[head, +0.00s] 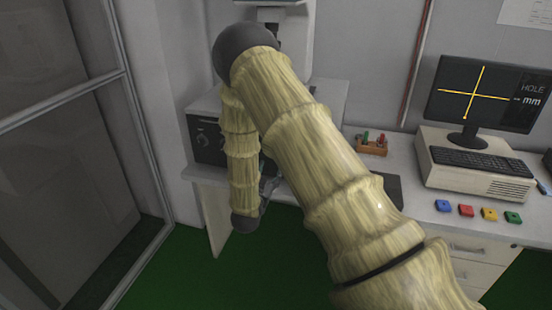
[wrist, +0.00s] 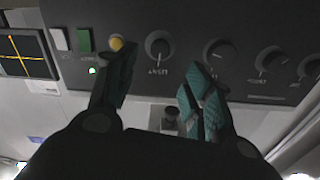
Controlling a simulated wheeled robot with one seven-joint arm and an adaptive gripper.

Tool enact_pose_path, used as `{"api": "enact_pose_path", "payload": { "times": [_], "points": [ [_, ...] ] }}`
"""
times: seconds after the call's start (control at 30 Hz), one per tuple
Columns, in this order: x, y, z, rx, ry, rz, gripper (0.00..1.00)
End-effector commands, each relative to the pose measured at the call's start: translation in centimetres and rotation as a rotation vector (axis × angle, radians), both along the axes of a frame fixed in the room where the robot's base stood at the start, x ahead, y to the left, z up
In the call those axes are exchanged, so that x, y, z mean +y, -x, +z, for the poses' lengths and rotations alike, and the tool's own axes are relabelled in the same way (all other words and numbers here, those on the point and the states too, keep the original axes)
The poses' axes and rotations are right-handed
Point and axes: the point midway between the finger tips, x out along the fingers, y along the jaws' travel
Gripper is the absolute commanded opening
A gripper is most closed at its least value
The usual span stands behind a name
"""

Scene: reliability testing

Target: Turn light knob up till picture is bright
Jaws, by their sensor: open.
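A dark control panel (wrist: 190,22) fills the top of the wrist view, with a row of round knobs. One knob (wrist: 158,46) sits in the gap between my fingertips; a second knob (wrist: 217,51) is just beyond the right finger's tip. Their labels are too small to read surely, so I cannot tell which is the light knob. My gripper (wrist: 160,65) is open, its teal fingers spread below the knobs, apparently holding nothing. The picture on the monitor (head: 490,92) is dark, with a yellow cross. In the head view my arm hides most of the gripper and panel.
More knobs (wrist: 269,60) continue to the right, and a yellow round button (wrist: 116,43) and a green button (wrist: 85,40) are left. On the desk are a beige computer (head: 475,165), coloured blocks (head: 466,210) and a wooden rack (head: 371,147). A glass partition (head: 60,120) stands left.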

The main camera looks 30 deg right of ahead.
Motion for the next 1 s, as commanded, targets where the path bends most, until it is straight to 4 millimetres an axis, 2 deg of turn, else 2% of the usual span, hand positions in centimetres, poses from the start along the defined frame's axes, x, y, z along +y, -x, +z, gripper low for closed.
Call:
{"api": "enact_pose_path", "payload": {
  "times": [0.5,0.7,1.0],
  "points": [
    [-5.9,-5.0,0.1,0.002,-0.001,0.0,0.51],
    [-7.0,-5.9,0.0,0.003,-0.001,0.002,0.51],
    [-7.2,-6.0,-0.1,0.004,0.0,0.002,0.51]
  ]
}}
